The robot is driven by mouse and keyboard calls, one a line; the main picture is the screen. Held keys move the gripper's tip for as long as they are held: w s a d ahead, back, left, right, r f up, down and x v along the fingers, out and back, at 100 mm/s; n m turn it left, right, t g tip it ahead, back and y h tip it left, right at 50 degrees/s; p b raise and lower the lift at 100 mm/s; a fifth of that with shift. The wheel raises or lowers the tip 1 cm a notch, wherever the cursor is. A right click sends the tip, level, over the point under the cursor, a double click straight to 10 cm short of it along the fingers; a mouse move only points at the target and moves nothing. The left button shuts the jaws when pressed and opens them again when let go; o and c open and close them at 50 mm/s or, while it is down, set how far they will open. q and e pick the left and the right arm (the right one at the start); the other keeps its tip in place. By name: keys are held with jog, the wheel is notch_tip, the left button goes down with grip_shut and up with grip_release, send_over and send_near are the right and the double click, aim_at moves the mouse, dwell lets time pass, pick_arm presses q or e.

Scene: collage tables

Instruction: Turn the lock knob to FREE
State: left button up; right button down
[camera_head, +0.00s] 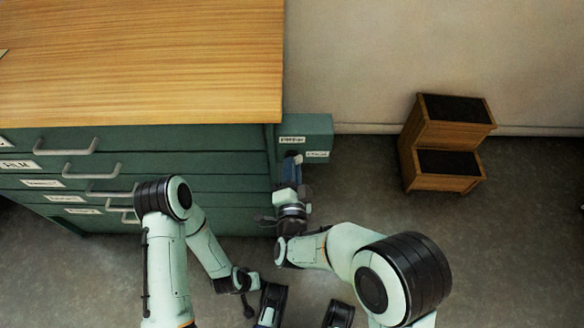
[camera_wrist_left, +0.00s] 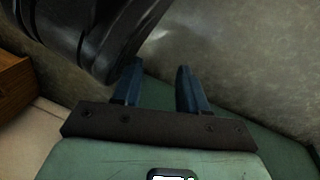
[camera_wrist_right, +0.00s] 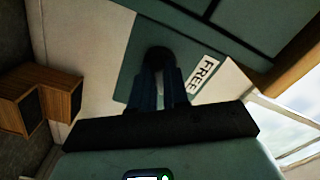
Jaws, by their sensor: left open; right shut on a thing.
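The lock knob (camera_wrist_right: 158,56) is dark and round, set on the green lock box (camera_wrist_right: 130,75), as my right wrist view shows. A white label reading FREE (camera_wrist_right: 201,74) lies to its right. My right gripper (camera_wrist_right: 162,85) is shut on the knob, its two blue fingers on either side. In the head view the right gripper (camera_head: 291,168) reaches the front of the lock box (camera_head: 315,124), and the knob is hidden behind it. Which way the knob points cannot be told. My left gripper (camera_wrist_left: 157,88) is open and empty, over the floor.
A green cabinet (camera_head: 215,142) with a wooden top (camera_head: 140,60) and several handled, labelled drawers stands at the left. A two-step wooden stool (camera_head: 428,140) stands by the wall (camera_head: 420,50) at the right. The floor (camera_head: 510,230) between is bare.

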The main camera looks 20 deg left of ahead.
pick_arm(q)
jog(key=shift+t, duration=0.4)
jog(key=shift+w+d+r+p, duration=0.3)
jog(key=shift+r+p, duration=0.2)
jog(key=shift+r, duration=0.35)
jog(key=shift+w+d+r+p, duration=0.3)
jog(key=shift+r+p, duration=0.25)
jog(key=shift+r, duration=0.25)
jog(key=shift+w+d+r+p, duration=0.3)
jog(key=shift+r+p, duration=0.2)
jog(key=shift+r, duration=0.35)
pick_arm(e)
jog(key=shift+n, duration=5.5)
jog(key=c, duration=1.1)
grip_release()
pick_arm(q)
jog(key=shift+s+d+r+m+g+p, duration=0.15)
jog(key=shift+s+d+r+p, duration=0.05)
jog(key=shift+s+r+p, duration=0.2)
jog(key=shift+s+d+r+m+g+p, duration=0.15)
jog(key=shift+s+d+r+p, duration=0.1)
jog(key=shift+s, duration=0.25)
pick_arm(e)
jog(key=v, duration=1.3)
jog(key=shift+s+d, duration=0.1)
jog(key=shift+s, duration=0.1)
